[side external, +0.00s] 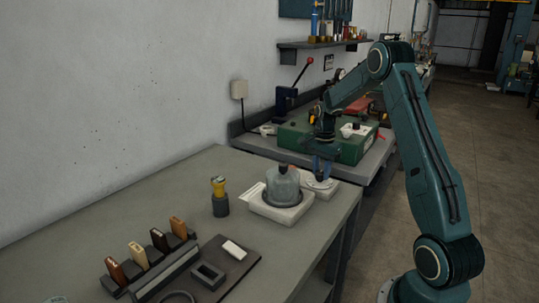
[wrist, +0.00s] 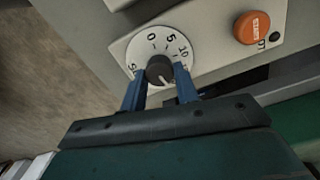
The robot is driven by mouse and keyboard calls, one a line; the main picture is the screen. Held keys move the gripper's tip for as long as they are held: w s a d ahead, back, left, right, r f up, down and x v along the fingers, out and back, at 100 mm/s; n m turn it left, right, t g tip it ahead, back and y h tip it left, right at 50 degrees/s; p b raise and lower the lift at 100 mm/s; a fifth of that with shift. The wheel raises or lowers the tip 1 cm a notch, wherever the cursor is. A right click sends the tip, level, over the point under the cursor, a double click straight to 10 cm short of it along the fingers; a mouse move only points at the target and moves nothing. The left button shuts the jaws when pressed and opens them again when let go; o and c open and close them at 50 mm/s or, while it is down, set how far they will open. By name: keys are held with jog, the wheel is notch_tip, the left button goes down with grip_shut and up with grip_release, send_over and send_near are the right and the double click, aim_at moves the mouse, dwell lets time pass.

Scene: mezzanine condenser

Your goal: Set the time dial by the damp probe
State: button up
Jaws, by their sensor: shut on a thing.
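In the wrist view the time dial is a white disc (wrist: 141,47) with black numbers, among them 0, 5 and 10, on a pale panel. Its dark round knob (wrist: 158,68) sits between the two blue fingers of my gripper (wrist: 161,88), which is shut on it. A pale pointer mark on the knob points down in the picture, and the lower scale is hidden by my gripper. In the side view my gripper (side external: 321,167) is over a small white unit (side external: 318,184). A yellow-topped tool (side external: 218,186) stands in a dark holder; I cannot tell if it is the damp probe.
An orange START button (wrist: 252,27) is right of the dial. A domed grey vessel (side external: 282,184) stands on a pale base left of my gripper, with a green case (side external: 350,150) behind. A rack of several coloured blocks (side external: 150,262) stands at front left. The table's middle left is clear.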

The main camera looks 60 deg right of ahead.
aim_at(321, 173)
dwell(0.4)
jog(key=o, duration=1)
jog(key=shift+r, duration=0.1)
notch_tip(321, 173, up, 14)
jog(key=shift+f, duration=0.15)
jog(key=shift+a, duration=0.1)
